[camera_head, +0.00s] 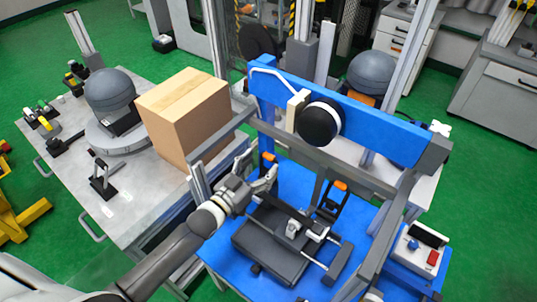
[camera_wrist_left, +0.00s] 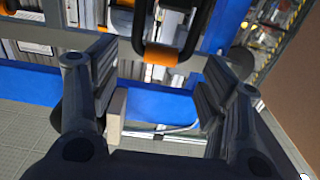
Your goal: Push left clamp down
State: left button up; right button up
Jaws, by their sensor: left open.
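The left clamp (camera_head: 268,157) shows as a small orange-tipped black piece at the back left of the blue base plate (camera_head: 225,247), partly hidden behind my left gripper. My left gripper (camera_head: 261,168) is open and empty, close in front of this clamp. In the left wrist view, a black looped clamp handle with an orange grip (camera_wrist_left: 160,54) stands ahead, between and beyond the open fingers (camera_wrist_left: 157,78). I see no contact. A second clamp (camera_head: 333,196) with an orange tip stands upright further right. My right gripper is not in view.
A dark grey carriage (camera_head: 270,249) with rods lies on the blue plate. A grey frame post (camera_head: 197,180) stands left of my gripper, and a blue crossbeam (camera_head: 375,125) spans above. A cardboard box (camera_head: 180,115) sits on the left table. A control box (camera_head: 418,252) is at right.

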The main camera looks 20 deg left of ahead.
aim_at(269, 154)
pick_arm(q)
jog(key=x, duration=0.3)
jog(key=shift+w, duration=0.1)
jog(key=shift+x, duration=0.85)
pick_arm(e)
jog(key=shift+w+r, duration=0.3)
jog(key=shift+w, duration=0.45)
pick_arm(q)
jog(key=shift+f, duration=0.1)
